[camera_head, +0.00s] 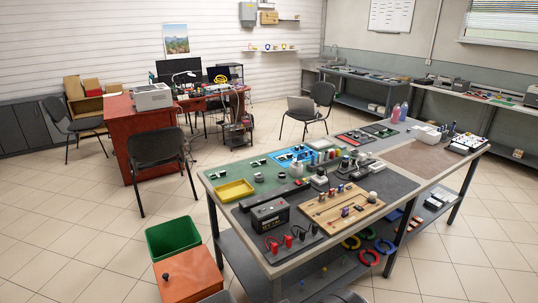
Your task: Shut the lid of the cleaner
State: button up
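I cannot pick out the cleaner or its lid with certainty at this distance. A light grey boxy machine (152,97) stands on the left end of the red desk. A small white device (428,134) stands on the right part of the front workbench. Grey machines also stand on the bench along the right wall (444,83). I cannot tell whether any of these has an open lid. My gripper is not in view.
The front workbench (408,181) is crowded with parts, boards and a yellow tray (231,191). A green bin (172,238) and an orange box (187,274) stand left of it. Chairs (160,155) stand near the red desk (120,128). Tiled floor is free at left and centre.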

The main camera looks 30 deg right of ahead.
aim_at(301, 156)
jog(key=i+l+u, duration=0.1)
jog(key=l+u, duration=0.8)
jog(key=l, duration=0.25)
jog(key=l+u, duration=0.4)
jog(key=l, duration=0.15)
jog(key=l+u, duration=0.25)
jog(key=l, duration=0.1)
